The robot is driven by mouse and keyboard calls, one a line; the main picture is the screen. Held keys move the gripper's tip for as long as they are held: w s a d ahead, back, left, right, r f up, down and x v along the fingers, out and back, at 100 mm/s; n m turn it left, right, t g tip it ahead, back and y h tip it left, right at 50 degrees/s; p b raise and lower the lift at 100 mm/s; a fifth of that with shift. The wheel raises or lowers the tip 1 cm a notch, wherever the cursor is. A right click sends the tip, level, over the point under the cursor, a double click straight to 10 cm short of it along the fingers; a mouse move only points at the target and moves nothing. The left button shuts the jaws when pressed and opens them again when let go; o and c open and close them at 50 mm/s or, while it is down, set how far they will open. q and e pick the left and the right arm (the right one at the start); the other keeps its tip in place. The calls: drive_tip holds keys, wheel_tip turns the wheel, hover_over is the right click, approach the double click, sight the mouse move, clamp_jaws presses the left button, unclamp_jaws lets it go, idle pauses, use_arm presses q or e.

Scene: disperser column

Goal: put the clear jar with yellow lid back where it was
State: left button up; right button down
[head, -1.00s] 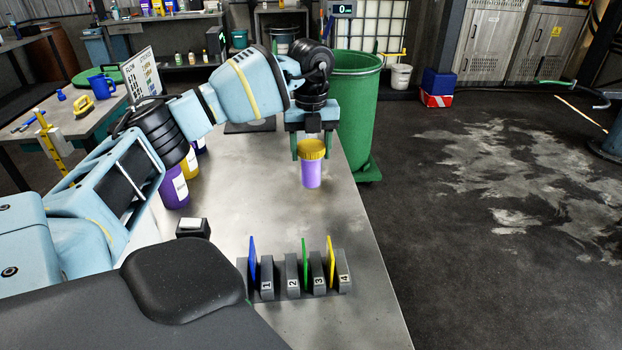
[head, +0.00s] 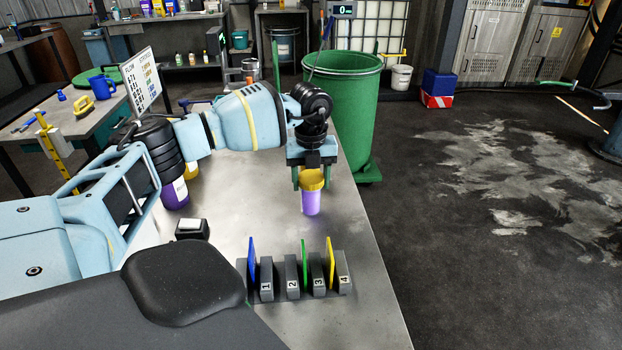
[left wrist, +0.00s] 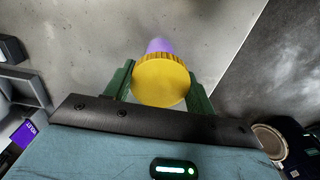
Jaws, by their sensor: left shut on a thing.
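The jar (head: 311,202) has a yellow lid (head: 312,180) and a purple body, by its look clear with purple contents. My left gripper (head: 311,178) comes down over it from above and is shut on its lid. In the left wrist view the yellow lid (left wrist: 160,80) sits between the two green fingers, with a bit of purple body beyond it. The jar is upright or nearly so, over the right part of the metal table (head: 260,220). I cannot tell whether its base touches the table. My right gripper is not in view.
A rack (head: 295,278) with numbered slots and blue, green and yellow cards stands at the table's front. A small dark box (head: 192,229) is left of it. Purple containers (head: 174,194) stand by my left arm. A green bin (head: 343,100) stands behind the table's right edge.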

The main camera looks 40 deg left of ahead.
use_arm(q)
drive_tip(key=o, duration=1.4)
drive_tip(key=shift+f, duration=0.1)
wheel_tip(320, 180, up, 12)
idle(0.3)
